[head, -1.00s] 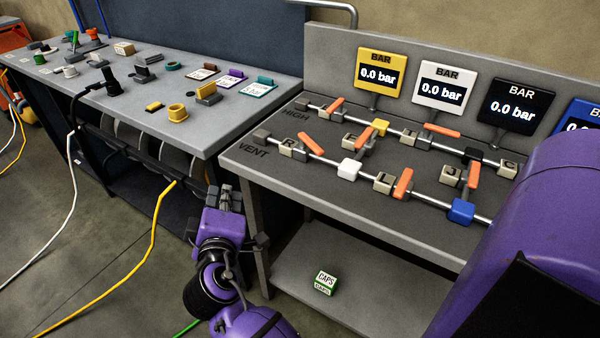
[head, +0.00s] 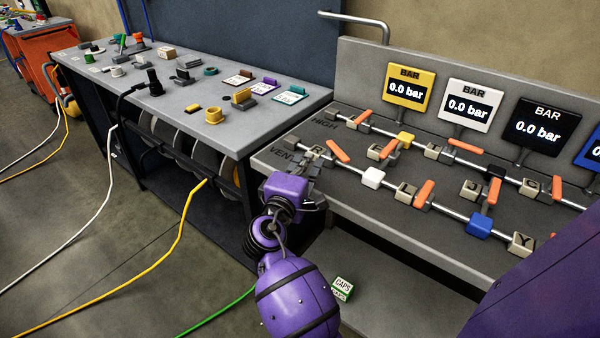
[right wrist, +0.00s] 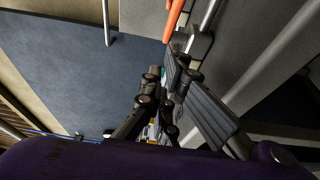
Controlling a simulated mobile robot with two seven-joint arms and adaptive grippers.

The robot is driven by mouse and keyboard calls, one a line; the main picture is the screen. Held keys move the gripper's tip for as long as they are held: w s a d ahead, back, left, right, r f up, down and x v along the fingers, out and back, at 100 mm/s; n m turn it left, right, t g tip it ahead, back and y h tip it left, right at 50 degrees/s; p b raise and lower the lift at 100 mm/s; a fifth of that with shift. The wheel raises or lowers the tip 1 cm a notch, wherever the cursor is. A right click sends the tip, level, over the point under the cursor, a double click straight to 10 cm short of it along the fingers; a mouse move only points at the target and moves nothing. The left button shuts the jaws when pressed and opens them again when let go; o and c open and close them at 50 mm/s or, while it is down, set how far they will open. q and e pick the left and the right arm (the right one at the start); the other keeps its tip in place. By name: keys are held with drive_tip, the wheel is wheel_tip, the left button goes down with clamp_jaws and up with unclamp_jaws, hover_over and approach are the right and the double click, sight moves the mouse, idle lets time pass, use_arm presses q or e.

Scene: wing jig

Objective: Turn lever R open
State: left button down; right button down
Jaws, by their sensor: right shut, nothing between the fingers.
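Lever R is an orange handle (head: 339,151) on the vent pipe, slanting down to the right in the head view. Its block marked R (head: 318,153) stands just left of it. My right gripper (head: 312,168) is shut and empty, close in front of that block at the bench's left front corner. I cannot tell whether its fingers touch the block. In the right wrist view an orange handle (right wrist: 174,18) and a grey block (right wrist: 199,45) show just beyond the fingers (right wrist: 176,72). My left gripper is not in view.
More orange levers, a white block (head: 373,177) and a blue block (head: 480,226) sit along the pipes. Gauges such as the yellow one (head: 409,90) read 0.0 bar. A second bench (head: 130,92) with fittings stands left. A CAPS box (head: 342,288) lies below.

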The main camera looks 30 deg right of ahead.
sight(338, 155)
drive_tip(key=d, duration=0.2)
drive_tip(key=shift+s+d+r, duration=0.1)
drive_tip(key=shift+s+d, duration=0.15)
drive_tip(key=shift+d, duration=0.05)
drive_tip(key=shift+d+p, duration=0.3)
drive_tip(key=shift+p, duration=0.05)
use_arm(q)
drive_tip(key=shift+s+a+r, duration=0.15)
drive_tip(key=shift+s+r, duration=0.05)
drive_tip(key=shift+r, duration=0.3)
use_arm(e)
drive_tip(key=shift+d, duration=0.15)
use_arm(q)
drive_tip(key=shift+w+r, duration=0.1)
use_arm(e)
drive_tip(key=shift+s, duration=0.1)
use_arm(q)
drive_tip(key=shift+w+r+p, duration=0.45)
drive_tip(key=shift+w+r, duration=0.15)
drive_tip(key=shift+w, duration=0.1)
use_arm(e)
drive_tip(key=shift+s+d+n+t+y, duration=0.25)
drive_tip(key=shift+n+t+y, duration=0.25)
drive_tip(key=shift+t+y, duration=0.15)
